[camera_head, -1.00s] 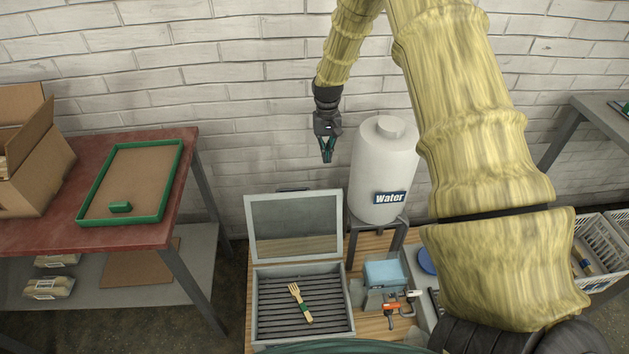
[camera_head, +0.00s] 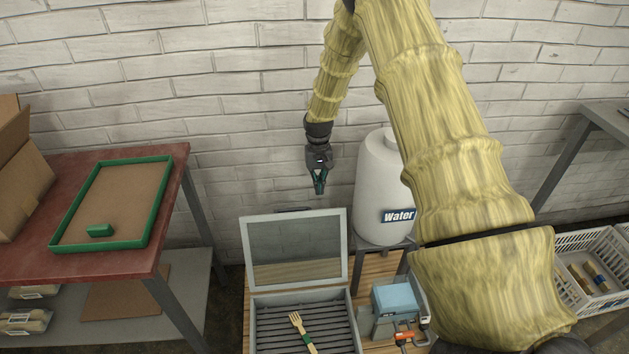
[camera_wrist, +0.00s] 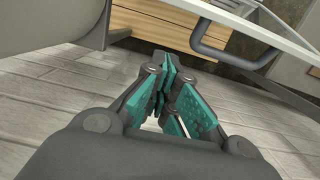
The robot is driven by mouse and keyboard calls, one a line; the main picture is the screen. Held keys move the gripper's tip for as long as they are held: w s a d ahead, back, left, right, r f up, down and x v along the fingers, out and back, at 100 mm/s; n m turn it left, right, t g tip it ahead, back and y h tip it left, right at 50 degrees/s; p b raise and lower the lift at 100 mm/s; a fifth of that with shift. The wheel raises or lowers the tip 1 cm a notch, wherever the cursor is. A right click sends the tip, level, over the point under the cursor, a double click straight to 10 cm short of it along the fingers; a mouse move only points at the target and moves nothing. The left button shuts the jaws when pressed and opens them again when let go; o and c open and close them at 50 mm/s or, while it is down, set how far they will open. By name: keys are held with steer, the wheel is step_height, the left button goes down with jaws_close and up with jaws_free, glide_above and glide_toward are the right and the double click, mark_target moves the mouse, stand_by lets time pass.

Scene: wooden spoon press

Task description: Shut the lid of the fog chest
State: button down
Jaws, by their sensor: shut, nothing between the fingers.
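The fog chest (camera_head: 260,326) is a grey box with a slatted floor, and its glazed lid (camera_head: 295,250) stands raised at the back. A wooden fork with a green band (camera_head: 301,330) lies inside on the slats. My gripper (camera_head: 319,192) is shut and empty, pointing down above and behind the lid's top right part, apart from it. In the wrist view the teal fingertips of my gripper (camera_wrist: 166,72) are close together. A dark handle (camera_wrist: 235,50) on the lid's edge shows beyond them at the upper right.
A white water tank (camera_head: 380,195) stands right of my gripper, close to it. A blue-topped device (camera_head: 395,300) sits right of the chest. A red table with a green-rimmed tray (camera_head: 150,215) is at left. The brick wall is behind.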

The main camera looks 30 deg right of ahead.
steer(key=s+f, duration=0.1)
steer(key=s+a+f, duration=0.2)
steer(key=shift+s+f+b, duration=0.2)
steer(key=shift+s+b, duration=0.1)
steer(key=shift+b, duration=0.1)
stand_by(0.4)
